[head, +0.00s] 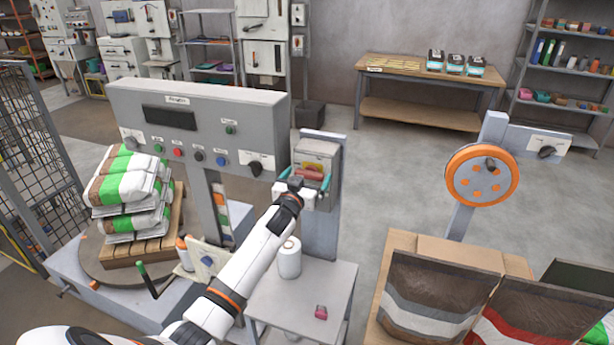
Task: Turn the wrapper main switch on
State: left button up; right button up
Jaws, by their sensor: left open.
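The wide grey control panel (195,125) stands at left centre, with a dark display, several coloured buttons and a small label too small to read surely. A black rotary switch (255,168) on a white plate sits at its lower right corner. Another dark knob (131,141) sits at its left end. I cannot tell from the labels which is the main switch. My left gripper (311,176) is open, right of the panel, in front of a grey box with a red and yellow part (317,150). Whether it touches that box I cannot tell. My right gripper is out of view.
A small grey table (318,290) holds a white roll (289,258) and a pink item (321,312). An orange handwheel (482,175) stands at right, behind large bags (435,295). Open floor lies between.

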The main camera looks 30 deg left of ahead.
pick_arm(q)
jog(key=shift+w, duration=0.25)
jog(key=c, duration=1)
